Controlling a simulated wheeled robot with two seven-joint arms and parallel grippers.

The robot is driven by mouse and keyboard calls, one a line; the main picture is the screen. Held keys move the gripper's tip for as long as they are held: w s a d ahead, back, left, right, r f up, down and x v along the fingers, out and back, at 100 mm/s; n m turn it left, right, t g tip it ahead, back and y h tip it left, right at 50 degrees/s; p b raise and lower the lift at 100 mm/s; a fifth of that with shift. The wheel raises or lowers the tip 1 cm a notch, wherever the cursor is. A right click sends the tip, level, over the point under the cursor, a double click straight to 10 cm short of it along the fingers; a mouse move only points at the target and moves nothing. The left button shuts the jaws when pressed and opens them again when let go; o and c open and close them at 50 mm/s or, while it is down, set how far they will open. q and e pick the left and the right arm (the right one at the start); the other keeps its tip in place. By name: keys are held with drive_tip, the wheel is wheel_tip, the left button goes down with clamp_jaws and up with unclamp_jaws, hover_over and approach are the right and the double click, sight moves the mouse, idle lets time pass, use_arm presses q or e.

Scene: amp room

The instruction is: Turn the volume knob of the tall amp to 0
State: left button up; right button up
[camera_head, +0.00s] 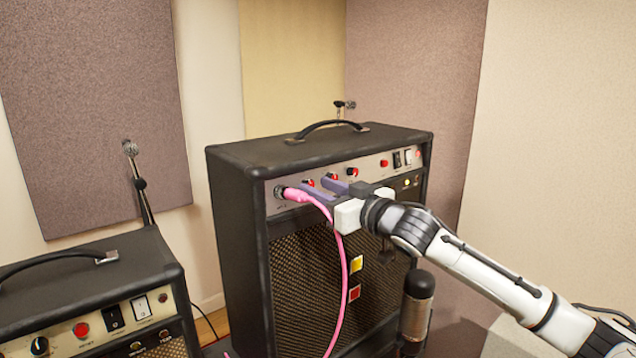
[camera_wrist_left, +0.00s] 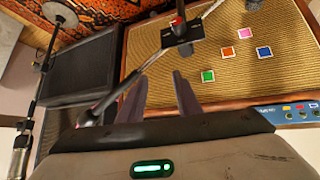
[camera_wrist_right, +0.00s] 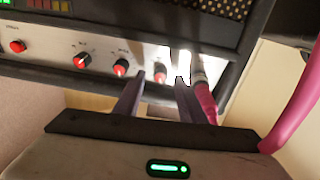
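The tall black amp (camera_head: 330,146) stands in the middle of the head view, with a row of red-capped knobs on its upper front panel. My right gripper (camera_head: 314,184) is at the left part of this panel. In the right wrist view its two fingers (camera_wrist_right: 160,80) are apart, and one red-capped knob (camera_wrist_right: 160,72) shows between their tips. I cannot tell whether they touch it. The panel looks upside down there, and its labels are too small to read. My left gripper (camera_wrist_left: 160,88) is open and empty, seen only in the left wrist view.
A pink cable (camera_head: 341,260) is plugged in left of the knobs, close to my right fingers. A lower amp (camera_head: 90,290) stands at left, and a microphone (camera_head: 416,300) in front. The left wrist view shows a tan amp (camera_wrist_left: 215,70) and a stand close to my left gripper.

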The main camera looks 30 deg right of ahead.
drive_tip(key=shift+w, duration=0.45)
clamp_jaws()
drive_tip(key=shift+n, duration=0.3)
